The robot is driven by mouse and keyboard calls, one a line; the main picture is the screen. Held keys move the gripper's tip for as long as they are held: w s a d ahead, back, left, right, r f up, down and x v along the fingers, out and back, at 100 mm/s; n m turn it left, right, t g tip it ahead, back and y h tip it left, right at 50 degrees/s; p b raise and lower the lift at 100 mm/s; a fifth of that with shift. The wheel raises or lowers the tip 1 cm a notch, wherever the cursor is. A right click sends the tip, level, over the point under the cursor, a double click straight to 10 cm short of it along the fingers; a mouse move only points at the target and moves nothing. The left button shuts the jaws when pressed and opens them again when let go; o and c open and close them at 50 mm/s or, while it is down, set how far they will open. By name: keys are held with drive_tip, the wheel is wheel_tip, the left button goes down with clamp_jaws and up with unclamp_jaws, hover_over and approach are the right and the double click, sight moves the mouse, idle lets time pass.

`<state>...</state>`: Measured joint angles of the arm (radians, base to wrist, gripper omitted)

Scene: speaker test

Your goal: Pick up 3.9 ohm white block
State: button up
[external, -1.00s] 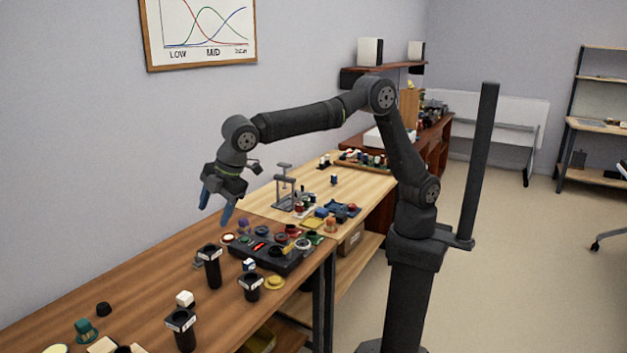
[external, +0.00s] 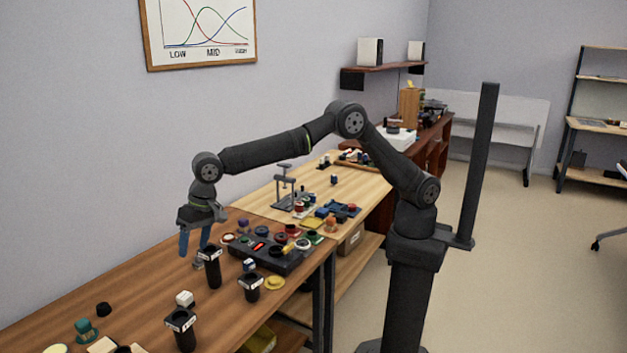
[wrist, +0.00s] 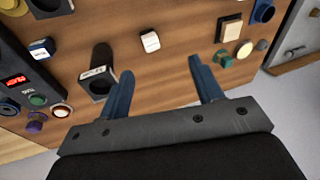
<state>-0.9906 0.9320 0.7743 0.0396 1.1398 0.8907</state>
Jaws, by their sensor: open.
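A small white block (external: 185,299) stands on the brown bench, behind the front black tube. A white block with faint dark marking on top, apparently the same one, shows in the wrist view (wrist: 150,41), just beyond and between my fingertips. A second white block with a blue side (external: 249,265) sits by the black device; it also shows in the wrist view (wrist: 41,48). I cannot read 3.9 ohm on either. My gripper (external: 195,245) is open and empty, pointing down above the bench, back from the first block. Its blue fingers show in the wrist view (wrist: 160,70).
A tall black tube (external: 211,268) stands close to my fingers, with other black tubes (external: 182,330) (external: 251,286) nearer the front. A black device with a red display (external: 262,250) is to the right. Bench surface left of the first block is mostly clear.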

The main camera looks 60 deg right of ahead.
sight(185, 294)
drive_tip(key=w+f+m, duration=0.1)
drive_tip(key=f+m, duration=0.2)
drive_tip(key=m, duration=0.2)
drive_tip(key=w+a+f+m+g, duration=0.1)
drive_tip(key=w+f+m, duration=0.1)
drive_tip(key=m, duration=0.3)
drive_tip(key=w+f+m+y, duration=0.1)
drive_tip(key=w+f+m, duration=0.1)
drive_tip(key=f+m, duration=0.2)
drive_tip(key=shift+w+a+m+g, duration=0.1)
drive_tip(key=shift+a+m+g, duration=0.2)
drive_tip(key=shift+m, duration=0.3)
drive_tip(key=m, duration=0.1)
drive_tip(key=f+m, duration=0.1)
drive_tip(key=shift+w+f+m, duration=0.25)
drive_tip(key=shift+w+m, duration=0.05)
drive_tip(key=shift+w, duration=0.05)
wheel_tip(185, 294, down, 5)
drive_tip(key=shift+f, duration=0.15)
drive_tip(key=shift+y, duration=0.3)
drive_tip(key=x, duration=0.4)
drive_tip(key=shift+d+f, duration=0.25)
drive_tip(key=shift+f, duration=0.05)
drive_tip(key=c, duration=1.1)
